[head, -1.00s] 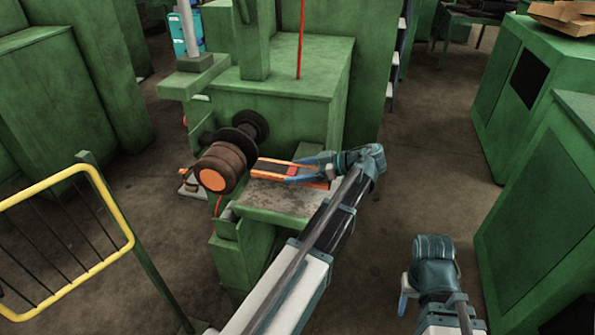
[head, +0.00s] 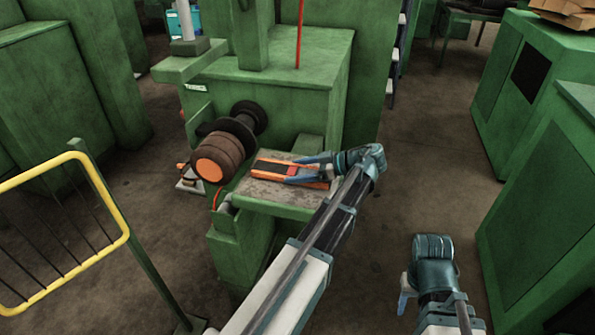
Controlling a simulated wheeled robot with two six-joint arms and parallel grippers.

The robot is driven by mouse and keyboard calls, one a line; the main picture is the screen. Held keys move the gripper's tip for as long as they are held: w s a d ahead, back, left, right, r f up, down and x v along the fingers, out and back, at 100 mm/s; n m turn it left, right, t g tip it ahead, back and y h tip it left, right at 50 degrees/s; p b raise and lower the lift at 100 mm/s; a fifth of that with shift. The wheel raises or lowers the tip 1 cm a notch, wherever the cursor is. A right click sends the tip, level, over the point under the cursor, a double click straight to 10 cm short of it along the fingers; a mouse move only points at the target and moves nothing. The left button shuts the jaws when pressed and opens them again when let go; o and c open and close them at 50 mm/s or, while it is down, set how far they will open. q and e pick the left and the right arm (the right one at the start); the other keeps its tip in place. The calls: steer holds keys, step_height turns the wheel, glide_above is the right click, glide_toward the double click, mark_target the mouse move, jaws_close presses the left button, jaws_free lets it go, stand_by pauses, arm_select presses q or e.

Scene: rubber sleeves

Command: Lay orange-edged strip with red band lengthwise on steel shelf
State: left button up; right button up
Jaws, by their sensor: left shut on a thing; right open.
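The orange-edged strip (head: 272,169) is dark in the middle with orange long edges and a red band (head: 293,171) across it. It lies flat along the steel shelf (head: 270,193), or just above it; I cannot tell whether it touches. My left gripper (head: 296,170) reaches in from the right, its blue fingers on either side of the strip near the red band, shut on it. The strip's right end is partly hidden by the fingers. My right gripper (head: 404,292) is away at the lower right, open and empty, partly hidden by its own wrist.
A brown roller with an orange end (head: 210,167) stands just left of the shelf. The green machine (head: 280,85) rises behind it. A yellow railing (head: 121,215) is at the left. Green cabinets (head: 540,190) stand at the right, with open floor between.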

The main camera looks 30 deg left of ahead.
arm_select(q)
steer(key=o, duration=1.1)
steer(key=p+v, duration=0.5)
steer(key=v, duration=0.7)
steer(key=shift+w+d+r, duration=0.1)
steer(key=shift+d+r, duration=0.1)
steer(key=shift+r, duration=0.05)
steer(key=shift+w+d+r, duration=0.1)
steer(key=shift+d+r, duration=0.05)
steer(key=shift+d, duration=0.5)
